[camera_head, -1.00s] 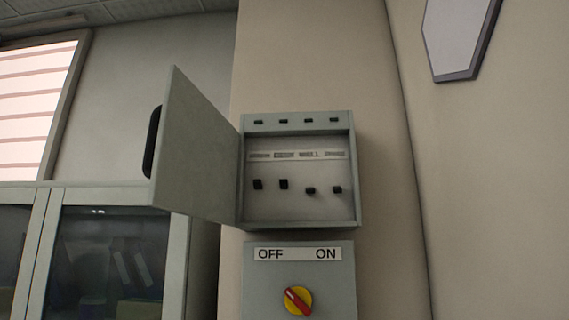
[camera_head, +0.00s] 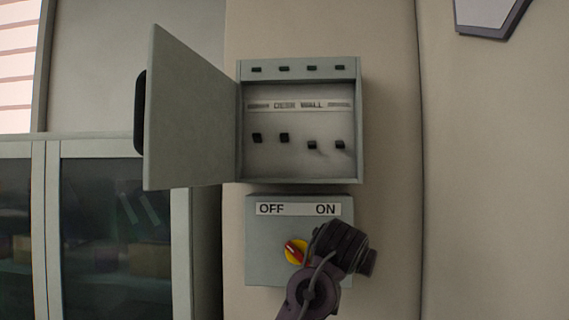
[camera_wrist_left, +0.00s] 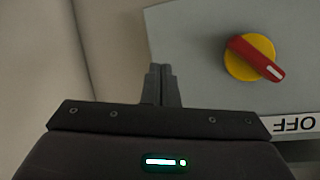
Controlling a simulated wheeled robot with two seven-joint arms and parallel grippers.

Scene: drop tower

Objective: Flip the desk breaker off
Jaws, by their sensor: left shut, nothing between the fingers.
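The open grey breaker panel (camera_head: 300,172) is on the wall in the head view. Its label strip (camera_head: 298,106) reads DESK and WALL in the middle. Below is a row of black switches: the two left ones sit higher than the two right ones. The switch under DESK (camera_head: 284,138) is one of the higher ones. My left gripper (camera_wrist_left: 161,72) is shut and empty. In the head view it shows (camera_head: 340,245) below the panel, in front of the lower box's right side, its fingertips hidden. The right gripper is not in view.
The lower box (camera_head: 262,268) has an OFF/ON label and a yellow-and-red rotary knob (camera_head: 296,250), its white tip toward OFF. The knob (camera_wrist_left: 250,57) is beside my fingers. The panel door (camera_head: 190,120) swings out left.

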